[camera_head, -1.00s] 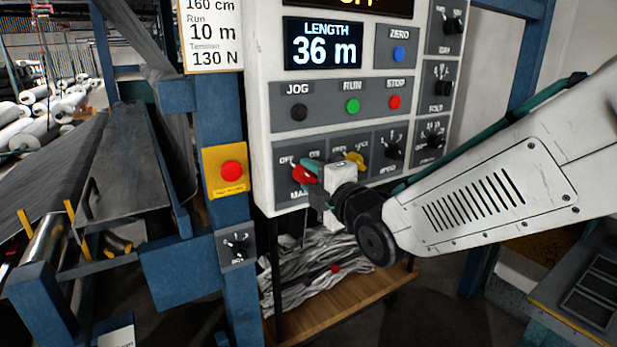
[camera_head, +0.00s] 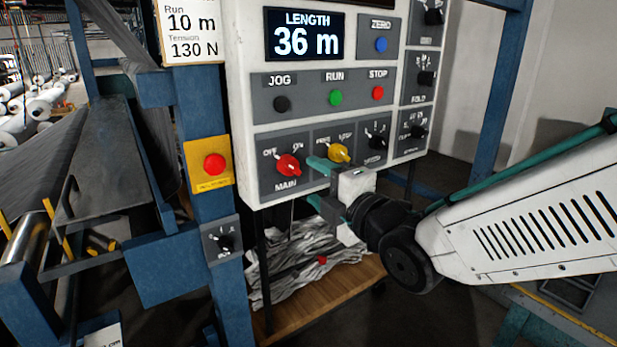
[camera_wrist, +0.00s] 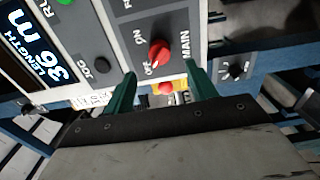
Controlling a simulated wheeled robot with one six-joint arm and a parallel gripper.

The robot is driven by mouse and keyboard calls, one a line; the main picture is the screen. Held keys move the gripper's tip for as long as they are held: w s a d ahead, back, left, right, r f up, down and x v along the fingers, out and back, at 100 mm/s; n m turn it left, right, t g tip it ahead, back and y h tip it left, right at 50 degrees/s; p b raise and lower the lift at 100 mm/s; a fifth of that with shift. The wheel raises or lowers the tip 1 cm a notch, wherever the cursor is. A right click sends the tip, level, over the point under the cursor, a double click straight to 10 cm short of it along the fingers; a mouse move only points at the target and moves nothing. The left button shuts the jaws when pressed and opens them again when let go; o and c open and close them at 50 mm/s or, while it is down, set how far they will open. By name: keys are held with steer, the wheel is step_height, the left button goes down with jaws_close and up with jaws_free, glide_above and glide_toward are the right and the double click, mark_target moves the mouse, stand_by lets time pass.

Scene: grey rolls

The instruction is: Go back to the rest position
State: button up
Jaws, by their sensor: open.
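My gripper (camera_head: 318,184) is open and empty, in front of the lower part of the white control panel (camera_head: 240,100). Its green fingers are apart. The red MAIN knob (camera_head: 288,165) is to the left of the fingers in the head view, with a visible gap. In the wrist view the red knob (camera_wrist: 160,53) shows beyond and between the two fingertips (camera_wrist: 160,70), clear of both. The yellow knob (camera_head: 339,153) sits just above the upper finger in the head view; I cannot tell how close they are in depth.
A red button on a yellow plate (camera_head: 213,164) is on the blue post left of the panel. A wooden board (camera_head: 330,297) with crumpled grey material (camera_head: 300,262) lies below. Blue frame posts (camera_head: 497,90) stand at the right. Open floor shows behind the panel.

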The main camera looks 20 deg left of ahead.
steer(key=shift+s+d, duration=0.1)
steer(key=d+f+m+g+h, duration=0.25)
steer(key=f+m+h, duration=0.3)
steer(key=f, duration=0.35)
steer(key=s+d+f+m+g+h, duration=0.1)
steer(key=s+d+f+m+h, duration=0.1)
steer(key=d+m, duration=0.35)
steer(key=s+d+f+m+g+h, duration=0.2)
steer(key=d+m+h, duration=0.1)
steer(key=d, duration=0.5)
steer(key=s+d+r+m+g+h, duration=0.1)
steer(key=s+d+r+m+g, duration=0.1)
steer(key=s+d+m, duration=0.5)
steer(key=s+d+r+m+g+h, duration=0.2)
steer(key=s+d+r+m, duration=0.2)
steer(key=d, duration=1.1)
steer(key=shift+s+m+g, duration=0.35)
steer(key=shift+s+m, duration=1.15)
steer(key=shift+s, duration=1.8)
steer(key=shift+d, duration=0.1)
